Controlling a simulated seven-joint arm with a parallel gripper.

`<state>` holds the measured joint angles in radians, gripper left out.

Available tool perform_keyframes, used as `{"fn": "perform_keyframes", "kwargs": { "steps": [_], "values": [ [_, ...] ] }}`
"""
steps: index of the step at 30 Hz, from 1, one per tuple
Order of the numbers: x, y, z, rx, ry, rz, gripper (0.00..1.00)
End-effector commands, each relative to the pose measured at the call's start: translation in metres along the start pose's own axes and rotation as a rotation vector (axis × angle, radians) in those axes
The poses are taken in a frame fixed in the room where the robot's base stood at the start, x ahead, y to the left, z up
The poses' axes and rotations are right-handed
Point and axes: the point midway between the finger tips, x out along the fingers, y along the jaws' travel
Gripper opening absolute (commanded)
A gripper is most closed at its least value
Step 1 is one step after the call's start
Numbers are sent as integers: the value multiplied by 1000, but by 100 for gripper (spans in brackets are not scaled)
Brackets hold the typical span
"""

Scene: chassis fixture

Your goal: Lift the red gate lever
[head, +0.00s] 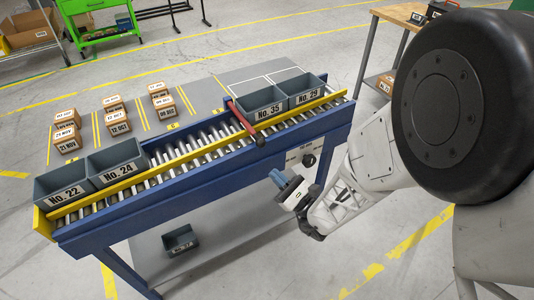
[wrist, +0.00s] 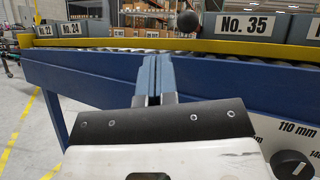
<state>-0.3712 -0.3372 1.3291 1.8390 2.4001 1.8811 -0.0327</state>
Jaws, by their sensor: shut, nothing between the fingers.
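The red gate lever (head: 243,119) lies across the roller conveyor (head: 120,218) in the head view, just left of bin No. 35 (head: 262,105). Its black ball knob (head: 260,141) hangs over the front rail. In the wrist view the knob (wrist: 187,21) shows ahead, above and slightly right of my fingers; the red bar is not clearly visible there. My gripper (head: 277,178) is in front of the conveyor, below and to the right of the knob, apart from it. Its blue fingers (wrist: 154,75) are shut and empty, pointing at the blue front beam.
Bin No. 29 (head: 307,92) stands right of No. 35. Bins No. 22 (head: 65,187) and No. 24 (head: 118,164) stand at the left end. A yellow rail (head: 130,181) edges the rollers. A dial (wrist: 292,167) is on the panel at lower right.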

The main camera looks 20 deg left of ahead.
Motion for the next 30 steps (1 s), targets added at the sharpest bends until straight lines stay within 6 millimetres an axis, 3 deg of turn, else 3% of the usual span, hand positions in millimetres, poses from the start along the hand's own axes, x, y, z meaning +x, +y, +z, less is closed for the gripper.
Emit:
{"fn": "perform_keyframes", "kwargs": {
  "steps": [6, 12, 30],
  "values": [
    [-31, 4, -34, -12, -17, -166, 0],
    [-51, 6, -49, -31, -24, -259, 0],
    [-57, 7, -54, -39, -26, -290, 0]
  ]
}}
